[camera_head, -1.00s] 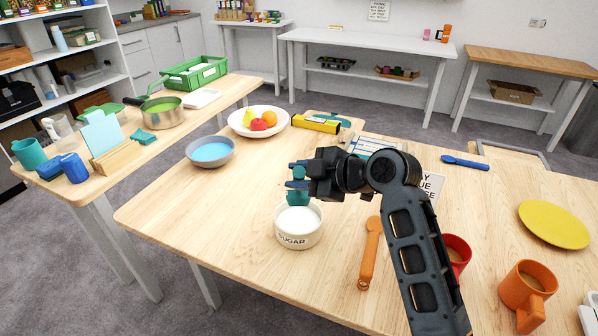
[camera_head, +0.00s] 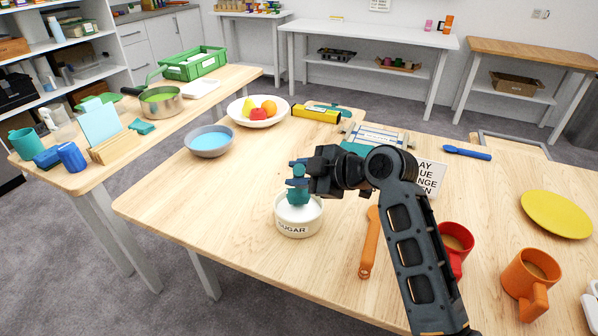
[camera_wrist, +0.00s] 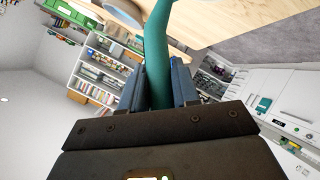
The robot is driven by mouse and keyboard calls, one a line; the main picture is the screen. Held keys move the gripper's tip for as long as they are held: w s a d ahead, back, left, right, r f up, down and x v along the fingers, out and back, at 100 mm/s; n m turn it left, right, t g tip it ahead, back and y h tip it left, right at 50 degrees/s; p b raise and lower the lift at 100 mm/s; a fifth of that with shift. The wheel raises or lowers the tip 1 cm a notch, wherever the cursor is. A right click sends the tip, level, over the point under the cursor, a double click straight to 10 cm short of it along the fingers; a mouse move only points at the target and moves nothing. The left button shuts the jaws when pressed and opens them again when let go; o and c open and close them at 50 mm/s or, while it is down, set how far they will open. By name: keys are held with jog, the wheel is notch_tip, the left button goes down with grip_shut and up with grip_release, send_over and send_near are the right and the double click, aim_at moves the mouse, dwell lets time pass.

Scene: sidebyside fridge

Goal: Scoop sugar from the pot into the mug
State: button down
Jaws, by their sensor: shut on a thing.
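The white sugar pot (camera_head: 297,230), labelled "SUGAR", stands upright on the table with white sugar inside. My gripper (camera_head: 300,172) is just above and behind it, shut on a teal scoop (camera_head: 298,194). The scoop's lower end overlaps the pot's opening; I cannot tell whether it touches the sugar. The wrist view shows the scoop's teal handle (camera_wrist: 157,50) between the blue fingers (camera_wrist: 160,85). A red mug (camera_head: 456,240) stands right of my arm, partly hidden by it. An orange mug (camera_head: 524,277) stands farther right. Both hold something brown.
An orange spoon-like utensil (camera_head: 370,245) lies between the pot and my arm. A blue bowl (camera_head: 210,142), a fruit plate (camera_head: 240,118), a sign (camera_head: 430,176) and a yellow plate (camera_head: 556,214) are around. The table left of the pot is clear.

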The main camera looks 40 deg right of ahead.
jog(key=shift+f+b, duration=1.1)
jog(key=shift+f, duration=0.5)
jog(key=shift+w, duration=0.1)
jog(key=shift+w+d, duration=0.15)
jog(key=shift+d, duration=0.05)
jog(key=shift+r, duration=3.8)
